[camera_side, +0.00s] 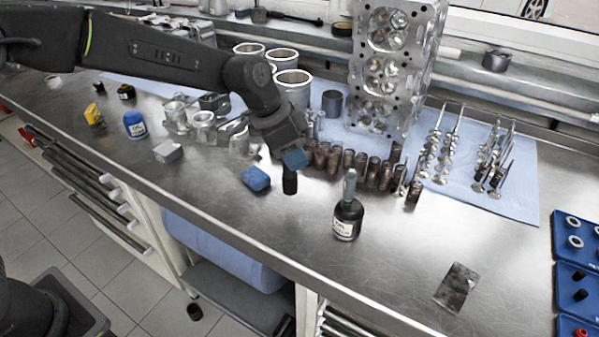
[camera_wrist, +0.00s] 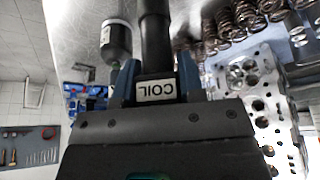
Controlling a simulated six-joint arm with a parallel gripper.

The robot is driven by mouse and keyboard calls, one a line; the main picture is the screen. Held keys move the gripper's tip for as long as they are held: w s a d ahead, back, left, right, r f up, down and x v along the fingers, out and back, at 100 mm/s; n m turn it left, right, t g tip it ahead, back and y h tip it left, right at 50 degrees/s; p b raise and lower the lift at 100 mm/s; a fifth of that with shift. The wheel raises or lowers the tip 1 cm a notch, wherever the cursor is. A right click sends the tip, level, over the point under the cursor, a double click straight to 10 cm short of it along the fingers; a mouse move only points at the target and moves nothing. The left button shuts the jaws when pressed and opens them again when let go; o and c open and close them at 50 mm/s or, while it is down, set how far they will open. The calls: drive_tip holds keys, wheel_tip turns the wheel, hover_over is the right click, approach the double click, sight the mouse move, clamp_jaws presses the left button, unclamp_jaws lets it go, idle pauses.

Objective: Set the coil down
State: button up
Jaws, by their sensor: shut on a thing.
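My gripper (camera_side: 293,160) is low over the steel bench, its blue fingers shut on the black coil. In the side view the coil (camera_side: 289,184) points down from the fingers, roughly upright. I cannot tell whether its lower end touches the bench. In the wrist view the coil (camera_wrist: 155,45) sits between the two blue fingertips of my gripper (camera_wrist: 156,78), with a white "COIL" label near the fingers.
A dark labelled bottle (camera_side: 347,218) stands right of the coil, and a blue block (camera_side: 255,179) lies just left. Rusty springs (camera_side: 348,160) line up behind it. A metal plate (camera_side: 457,287) lies at front right, near blue bins (camera_side: 573,285). The cylinder head (camera_side: 393,65) stands behind.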

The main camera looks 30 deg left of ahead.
drive_tip(key=shift+d+f, duration=0.25)
drive_tip(key=shift+f, duration=0.9)
drive_tip(key=shift+d+f, duration=0.2)
drive_tip(key=shift+f, duration=0.95)
drive_tip(key=shift+f, duration=0.1)
drive_tip(key=o, duration=1)
drive_tip(key=shift+a+r, duration=0.1)
drive_tip(key=shift+r, duration=0.3)
drive_tip(key=v, duration=1.1)
drive_tip(key=shift+s+a+r, duration=0.1)
drive_tip(key=shift+r, duration=0.1)
